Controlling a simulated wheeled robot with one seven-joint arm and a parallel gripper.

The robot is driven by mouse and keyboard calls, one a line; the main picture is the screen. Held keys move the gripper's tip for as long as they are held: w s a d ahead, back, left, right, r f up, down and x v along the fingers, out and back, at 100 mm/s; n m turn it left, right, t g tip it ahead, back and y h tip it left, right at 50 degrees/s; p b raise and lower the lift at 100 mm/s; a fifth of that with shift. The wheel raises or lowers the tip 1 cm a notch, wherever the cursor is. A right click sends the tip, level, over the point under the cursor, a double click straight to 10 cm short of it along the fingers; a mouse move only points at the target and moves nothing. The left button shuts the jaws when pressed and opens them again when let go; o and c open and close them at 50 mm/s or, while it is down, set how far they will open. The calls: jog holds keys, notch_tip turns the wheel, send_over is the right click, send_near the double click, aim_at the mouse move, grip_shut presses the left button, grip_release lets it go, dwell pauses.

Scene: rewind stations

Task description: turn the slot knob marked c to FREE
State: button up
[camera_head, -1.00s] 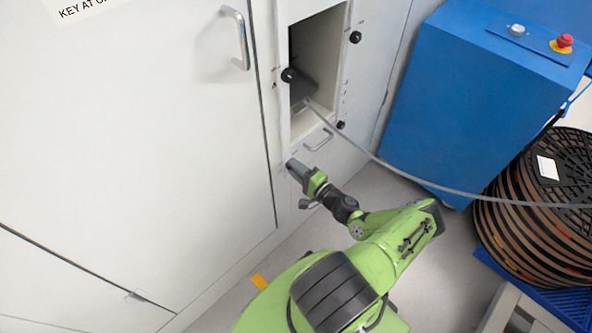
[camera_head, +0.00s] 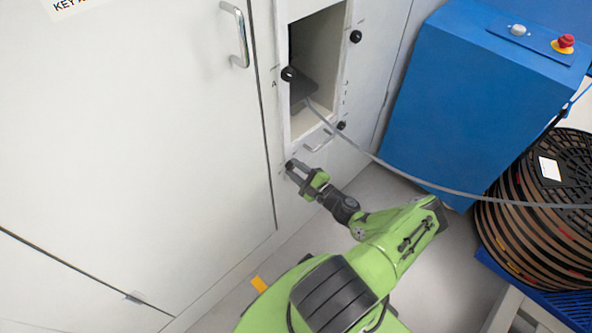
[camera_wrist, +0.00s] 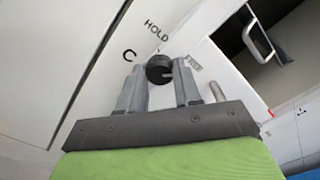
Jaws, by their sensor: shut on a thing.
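The knob marked c (camera_wrist: 159,68) is round and black, on a white panel. In the wrist view the letter C is at its left, HOLD above it and FREE at its right. Which label it points to cannot be made out. My gripper (camera_wrist: 158,76) has one finger on each side of the knob and is shut on it. In the head view my gripper (camera_head: 294,170) is at the panel low on the cabinet, below the open slot, and its fingers hide most of the knob.
Above my gripper are a metal handle (camera_head: 319,139) and an open slot (camera_head: 318,60) with a grey cable coming out. Other black knobs (camera_head: 288,74) sit around it. A blue cabinet (camera_head: 470,100) and stacked reels (camera_head: 540,200) stand at the right.

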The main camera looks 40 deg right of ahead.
dwell(0.4)
jog(key=o, duration=1)
jog(key=shift+o, duration=0.2)
jog(key=s+p, duration=0.2)
jog(key=s, duration=1.4)
jog(key=shift+d, duration=0.25)
jog(key=shift+w, duration=0.1)
